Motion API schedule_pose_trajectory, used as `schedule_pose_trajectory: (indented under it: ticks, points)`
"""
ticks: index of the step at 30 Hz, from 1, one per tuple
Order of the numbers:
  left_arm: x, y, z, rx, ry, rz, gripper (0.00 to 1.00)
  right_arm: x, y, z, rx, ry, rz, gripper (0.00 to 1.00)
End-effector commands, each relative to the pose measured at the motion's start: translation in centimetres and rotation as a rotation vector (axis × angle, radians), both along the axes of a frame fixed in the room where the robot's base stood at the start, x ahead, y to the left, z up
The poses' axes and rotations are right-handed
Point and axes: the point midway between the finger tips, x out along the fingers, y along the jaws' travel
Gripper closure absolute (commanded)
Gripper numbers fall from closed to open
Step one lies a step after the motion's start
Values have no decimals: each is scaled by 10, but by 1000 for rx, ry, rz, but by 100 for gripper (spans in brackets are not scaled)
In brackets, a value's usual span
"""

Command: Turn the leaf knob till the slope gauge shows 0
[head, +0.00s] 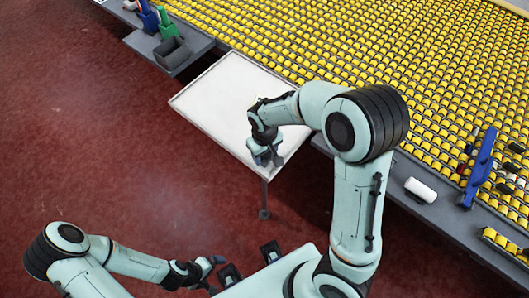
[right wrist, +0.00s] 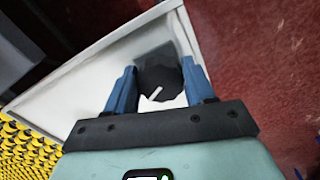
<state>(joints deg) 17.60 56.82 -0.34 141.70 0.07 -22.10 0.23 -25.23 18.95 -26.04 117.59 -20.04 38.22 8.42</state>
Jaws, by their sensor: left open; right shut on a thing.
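The leaf (head: 215,95) is a pale flat panel with a grey rim, beside the yellow roller bed; it also shows in the right wrist view (right wrist: 75,80). The leaf knob (right wrist: 160,76) is dark and round with a white pointer line, on a dark square by the leaf's edge. My right gripper (head: 266,157) is at the leaf's near corner, shut on the knob, one blue finger on each side. It hides the knob in the head view. My left gripper (head: 215,263) is open and empty, low and away from the leaf. I cannot make out the slope gauge.
The yellow roller bed (head: 400,60) fills the upper right. A white roll (head: 420,190) and a blue tool (head: 480,168) lie at the right edge. Red floor (head: 90,140) is clear at left.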

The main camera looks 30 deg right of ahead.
Motion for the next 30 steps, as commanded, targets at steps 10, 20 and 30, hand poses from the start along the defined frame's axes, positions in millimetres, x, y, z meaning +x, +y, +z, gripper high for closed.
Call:
schedule_pose_trajectory:
  ticks: [10, 20, 30]
  points:
    - [-2, 0, -4, 0, 2, 0, 4, -1, -2, -2, -1, 7, 328, 77]
    - [-2, 0, -4, 0, 2, 0, 4, -2, -3, -3, -1, 14, 640, 77]
    - [0, 0, -1, 0, 0, 0, 4, -2, -4, -3, 0, 19, 913, 78]
